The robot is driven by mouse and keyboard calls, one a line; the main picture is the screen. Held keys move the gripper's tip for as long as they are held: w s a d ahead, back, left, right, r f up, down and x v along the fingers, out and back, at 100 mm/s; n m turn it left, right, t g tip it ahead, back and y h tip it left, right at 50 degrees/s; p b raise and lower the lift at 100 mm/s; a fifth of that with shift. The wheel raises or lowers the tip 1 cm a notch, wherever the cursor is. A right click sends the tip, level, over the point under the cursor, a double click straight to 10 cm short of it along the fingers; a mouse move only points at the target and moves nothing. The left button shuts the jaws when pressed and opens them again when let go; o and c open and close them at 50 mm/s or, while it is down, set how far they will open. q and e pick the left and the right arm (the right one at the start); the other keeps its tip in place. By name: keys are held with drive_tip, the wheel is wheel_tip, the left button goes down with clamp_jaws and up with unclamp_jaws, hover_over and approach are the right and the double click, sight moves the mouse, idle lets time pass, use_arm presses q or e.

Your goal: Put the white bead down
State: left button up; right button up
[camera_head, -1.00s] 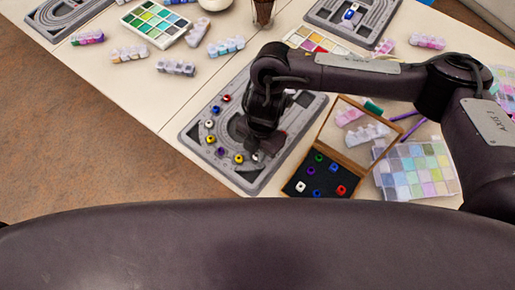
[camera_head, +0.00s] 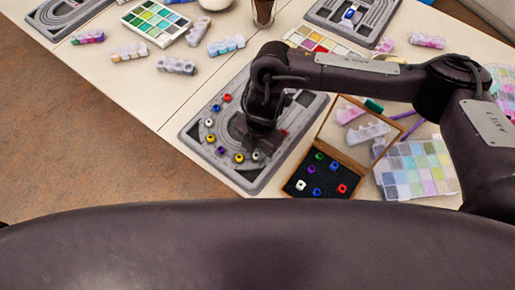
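My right gripper (camera_head: 262,143) hangs over the grey bead board (camera_head: 246,186), pointing down. Its fingers are dark and small, so I cannot tell whether they are open or shut. A white bead (camera_head: 257,156) shows at the board's near side, just below the fingertips; whether they touch it is unclear. Beside it along the curved groove are a yellow bead (camera_head: 239,158) and a purple bead (camera_head: 221,151). Another white bead (camera_head: 209,122) sits farther up the left side. A third white bead (camera_head: 301,185) lies in the open wooden box (camera_head: 343,156). My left gripper is out of view.
The box, holding several coloured beads, stands right of the board. A pastel-coloured compartment case (camera_head: 418,170) lies farther right. A green paint palette (camera_head: 155,22) and small bead cases stand at the back left.

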drive_tip(key=shift+s+d+f, duration=0.35)
drive_tip(key=shift+f, duration=0.3)
drive_tip(key=shift+r+h, duration=0.1)
drive_tip(key=shift+h, duration=0.2)
wheel_tip(320, 180, up, 13)
drive_tip(key=w+d+p, duration=0.1)
drive_tip(key=w, duration=0.1)
drive_tip(key=shift+r, duration=0.2)
drive_tip(key=shift+s, duration=0.1)
